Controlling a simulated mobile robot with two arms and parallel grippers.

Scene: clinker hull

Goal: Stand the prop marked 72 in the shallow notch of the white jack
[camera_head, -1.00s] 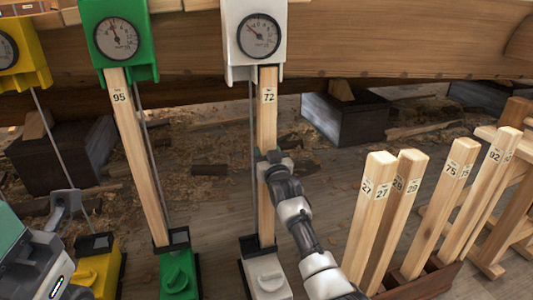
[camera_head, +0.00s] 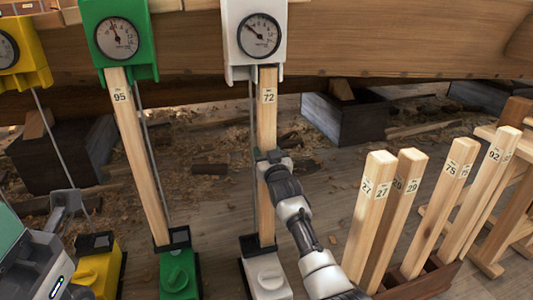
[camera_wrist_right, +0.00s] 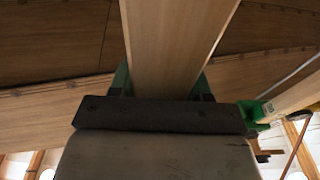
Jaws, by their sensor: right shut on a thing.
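The prop marked 72 (camera_head: 267,110) is a pale wooden post standing upright at the white jack. Its top meets the underside of the white head (camera_head: 236,62) with the dial. Its foot is at the dark frame of the white base (camera_head: 266,278); I cannot tell which notch it stands in. My right gripper (camera_head: 267,160) is shut on the prop around mid-height. In the right wrist view the prop (camera_wrist_right: 175,45) rises from behind the dark gripper edge (camera_wrist_right: 165,112). My left gripper (camera_head: 66,203) is at the lower left, apart from the props; its opening is unclear.
The green jack (camera_head: 178,275) to the left holds prop 95 (camera_head: 140,150), which leans. A yellow jack (camera_head: 97,268) stands further left. A rack (camera_head: 425,285) at right holds several marked props. The wooden hull (camera_head: 400,40) spans overhead. Dark blocks (camera_head: 345,118) stand behind.

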